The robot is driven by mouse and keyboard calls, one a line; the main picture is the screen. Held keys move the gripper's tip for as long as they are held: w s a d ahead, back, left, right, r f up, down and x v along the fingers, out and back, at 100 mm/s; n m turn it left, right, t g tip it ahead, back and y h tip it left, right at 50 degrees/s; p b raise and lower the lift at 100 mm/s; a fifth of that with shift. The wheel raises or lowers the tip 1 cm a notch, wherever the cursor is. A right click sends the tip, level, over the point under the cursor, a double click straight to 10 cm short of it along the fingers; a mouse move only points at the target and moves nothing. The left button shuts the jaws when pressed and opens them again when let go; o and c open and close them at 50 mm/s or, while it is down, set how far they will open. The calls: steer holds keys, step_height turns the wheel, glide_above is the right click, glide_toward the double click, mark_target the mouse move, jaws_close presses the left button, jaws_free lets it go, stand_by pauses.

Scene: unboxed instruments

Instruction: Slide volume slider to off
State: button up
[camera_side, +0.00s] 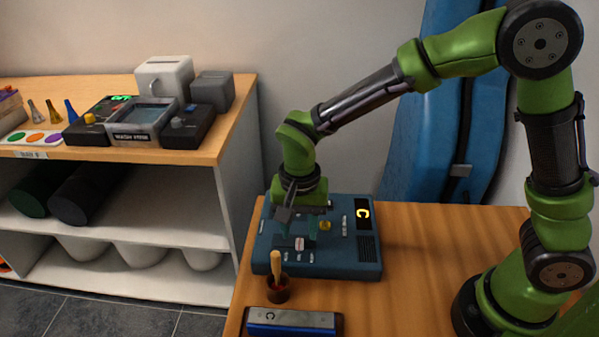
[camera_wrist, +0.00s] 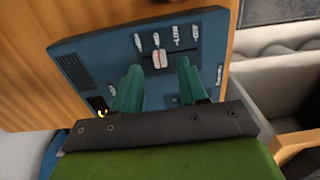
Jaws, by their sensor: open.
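A blue instrument box (camera_side: 335,262) lies on the wooden table, with a lit yellow "C" display, a yellow knob and several white labels. A small pale slider cap with a reddish line (camera_side: 299,243) sits near the box's front edge. The cap also shows in the wrist view (camera_wrist: 159,59), beside white labels, one seeming to read "LOW". My gripper (camera_side: 297,231) is open over the box, pointing down. In the wrist view its two green fingers (camera_wrist: 158,70) lie on either side of the cap in the picture, with gaps. I cannot tell their height above the panel or whether they touch it.
A dark cup with a wooden-handled tool (camera_side: 277,291) stands close to the box's front left corner. A blue and silver harmonica-like block (camera_side: 293,322) lies in front. A shelf unit with devices (camera_side: 150,120) stands at the left. The table right of the box is clear.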

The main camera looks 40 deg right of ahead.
mark_target(299, 241)
steer(key=shift+f, duration=1.6)
jaws_close()
